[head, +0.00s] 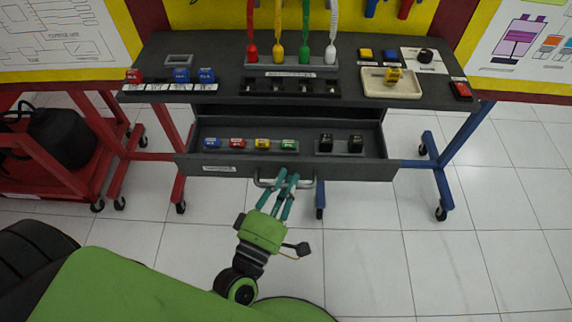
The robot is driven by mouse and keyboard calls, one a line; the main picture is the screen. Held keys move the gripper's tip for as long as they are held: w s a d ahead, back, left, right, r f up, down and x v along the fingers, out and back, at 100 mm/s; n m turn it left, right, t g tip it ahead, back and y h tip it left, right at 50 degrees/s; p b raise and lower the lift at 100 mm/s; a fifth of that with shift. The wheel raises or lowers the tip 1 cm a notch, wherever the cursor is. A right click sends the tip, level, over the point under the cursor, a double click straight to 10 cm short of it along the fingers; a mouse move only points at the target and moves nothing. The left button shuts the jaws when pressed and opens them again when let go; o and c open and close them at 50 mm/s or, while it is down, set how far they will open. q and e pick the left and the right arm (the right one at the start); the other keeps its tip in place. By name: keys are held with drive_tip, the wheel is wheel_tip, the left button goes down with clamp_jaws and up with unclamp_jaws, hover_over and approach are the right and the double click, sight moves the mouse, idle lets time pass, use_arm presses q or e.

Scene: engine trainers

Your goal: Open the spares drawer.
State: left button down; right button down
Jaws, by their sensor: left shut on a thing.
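The spares drawer (350,168) is pulled out from under the dark bench and shows its inside. Its front carries a white label and a metal bar handle (306,184). In the drawer a row of blue, red, yellow and green parts (262,143) sits at the left and middle, and two black parts (340,141) sit at the right. My left gripper (283,181) reaches up from below with its teal fingers at the handle, shut on it. The fingers hide part of the handle. My right gripper does not show.
The bench top (220,85) holds blocks, a cream tray (392,90) and hanging coloured leads. A red trolley (60,160) stands at the left. A blue bench leg (440,180) stands at the right. The tiled floor (450,260) at lower right is clear.

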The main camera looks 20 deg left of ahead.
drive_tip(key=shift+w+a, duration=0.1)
use_arm(q)
drive_tip(key=c, duration=1.4)
unclamp_jaws()
drive_tip(key=shift+s, duration=0.1)
drive_tip(key=v, duration=1.2)
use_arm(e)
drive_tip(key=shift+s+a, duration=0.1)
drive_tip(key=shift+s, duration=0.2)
